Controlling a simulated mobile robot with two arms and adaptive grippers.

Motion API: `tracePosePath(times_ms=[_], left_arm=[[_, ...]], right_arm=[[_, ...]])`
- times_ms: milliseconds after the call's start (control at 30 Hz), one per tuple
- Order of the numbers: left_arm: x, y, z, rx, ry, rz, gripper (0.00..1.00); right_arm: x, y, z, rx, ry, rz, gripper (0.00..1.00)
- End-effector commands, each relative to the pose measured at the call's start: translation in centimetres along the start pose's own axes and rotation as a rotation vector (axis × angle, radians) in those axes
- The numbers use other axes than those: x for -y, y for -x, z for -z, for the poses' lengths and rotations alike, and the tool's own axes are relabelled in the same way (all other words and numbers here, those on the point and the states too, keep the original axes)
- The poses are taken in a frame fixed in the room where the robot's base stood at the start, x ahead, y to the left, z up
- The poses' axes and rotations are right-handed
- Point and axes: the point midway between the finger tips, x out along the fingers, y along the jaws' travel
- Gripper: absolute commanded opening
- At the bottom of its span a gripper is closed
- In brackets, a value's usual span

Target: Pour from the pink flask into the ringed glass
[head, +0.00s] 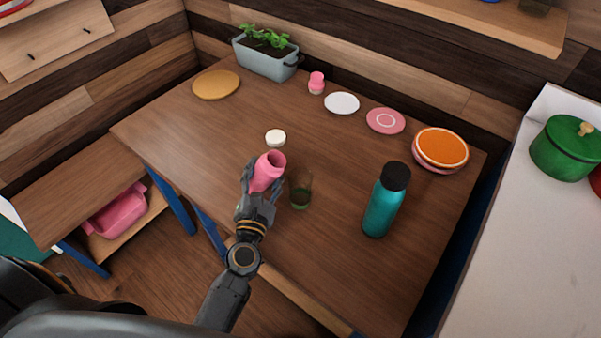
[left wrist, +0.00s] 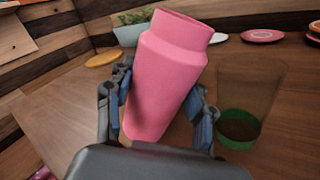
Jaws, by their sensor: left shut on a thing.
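My left gripper (head: 257,192) is shut on the pink flask (head: 267,170) above the table. In the left wrist view the pink flask (left wrist: 165,75) stands between the two fingers of the gripper (left wrist: 160,108), its open mouth up and tilted a little to the right. The clear glass (head: 301,190) stands on the table just right of the flask. In the left wrist view the glass (left wrist: 248,90) has a green band near its base and something dark low inside. No stream shows between flask and glass. My right gripper is in neither view.
A teal bottle with a black lid (head: 384,202) stands right of the glass. A white round lid (head: 275,138) lies behind the flask. Plates (head: 386,121), a pink-and-white shaker (head: 316,83) and a planter (head: 266,57) line the back.

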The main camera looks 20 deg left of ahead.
Motion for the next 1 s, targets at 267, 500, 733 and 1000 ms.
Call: tracePosePath(times_ms=[267,500,733,1000], left_arm=[[-2.3,-0.2,-5.7,0.012,-0.135,-0.001,0.15],[-1.4,-0.1,-4.1,0.02,-0.261,-0.001,0.15],[-1.3,-0.1,-3.6,0.023,-0.312,-0.003,0.15],[-1.1,-0.1,-3.1,0.025,-0.348,-0.002,0.15]], right_arm=[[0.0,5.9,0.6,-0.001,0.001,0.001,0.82],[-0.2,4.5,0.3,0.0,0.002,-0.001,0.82],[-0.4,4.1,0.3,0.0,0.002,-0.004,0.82],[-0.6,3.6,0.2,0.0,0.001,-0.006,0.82]])
